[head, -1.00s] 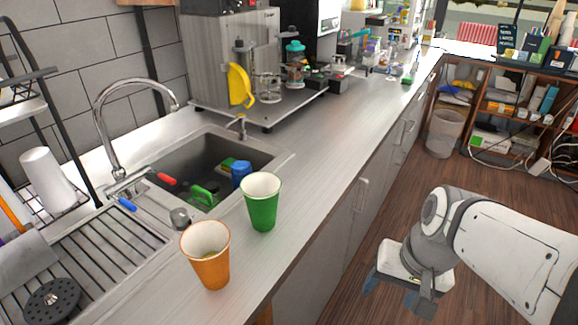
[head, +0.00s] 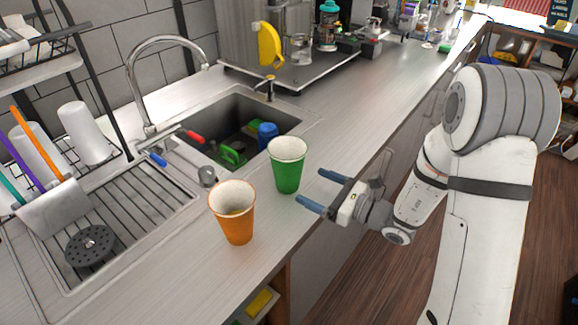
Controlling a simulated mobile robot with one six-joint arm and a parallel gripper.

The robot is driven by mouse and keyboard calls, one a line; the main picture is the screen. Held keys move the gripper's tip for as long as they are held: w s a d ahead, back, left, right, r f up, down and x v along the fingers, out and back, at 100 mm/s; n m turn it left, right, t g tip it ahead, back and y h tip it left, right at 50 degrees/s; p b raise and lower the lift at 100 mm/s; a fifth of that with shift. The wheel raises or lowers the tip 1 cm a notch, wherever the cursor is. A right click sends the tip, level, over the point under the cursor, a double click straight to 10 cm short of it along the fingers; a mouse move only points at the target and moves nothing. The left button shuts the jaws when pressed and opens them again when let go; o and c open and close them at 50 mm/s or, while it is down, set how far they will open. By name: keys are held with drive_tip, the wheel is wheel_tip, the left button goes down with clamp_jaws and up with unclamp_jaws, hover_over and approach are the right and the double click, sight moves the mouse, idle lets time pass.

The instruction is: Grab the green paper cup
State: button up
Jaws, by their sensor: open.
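The green paper cup (head: 287,170) stands upright on the grey counter, just right of the sink, with its pale open rim up. My gripper (head: 316,189) is open, its two blue fingers pointing left toward the cup from its right side. The fingertips look close to the cup, and nothing is between them. I cannot tell from this view whether a finger touches the cup.
An orange paper cup (head: 235,216) stands close by, nearer and to the left. The sink (head: 205,117) with a tap (head: 140,95) lies behind, beside a ribbed drainboard (head: 135,212). Bare counter (head: 350,112) extends toward the back right.

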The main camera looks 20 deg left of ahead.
sight(293, 176)
drive_tip(key=p+x, duration=0.1)
drive_tip(key=x, duration=0.6)
drive_tip(key=shift+w+a+p, duration=0.1)
drive_tip(key=shift+a+p, duration=0.1)
drive_tip(key=shift+p, duration=0.1)
drive_tip(key=shift+d, duration=0.1)
drive_tip(key=c, duration=1.1)
drive_tip(key=shift+r, duration=0.15)
